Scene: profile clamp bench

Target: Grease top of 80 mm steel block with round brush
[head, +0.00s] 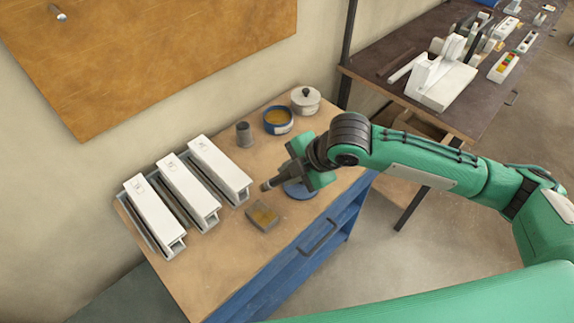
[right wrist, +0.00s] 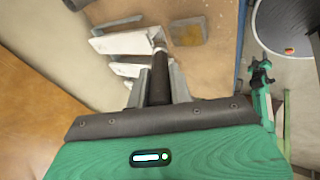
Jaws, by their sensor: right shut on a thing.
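My right gripper (head: 297,174) is shut on the dark handle of a round brush (head: 267,186). The brush points to the left in the head view and shows between the fingers in the right wrist view (right wrist: 158,85). A low grey steel block (head: 263,216) with a yellow-brown top lies near the bench's front edge. It also shows in the right wrist view (right wrist: 188,32), just beyond and right of the brush tip. The tip appears apart from the block. A blue can with yellow-brown contents (head: 278,119) stands at the back. My left gripper is not in view.
Several white profiles (head: 187,190) in grey channels fill the bench's left side. A grey cylinder (head: 244,134) and a lidded pot (head: 305,99) stand at the back. A blue disc (head: 300,190) lies below my right gripper. Bare bench top surrounds the block's front and right.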

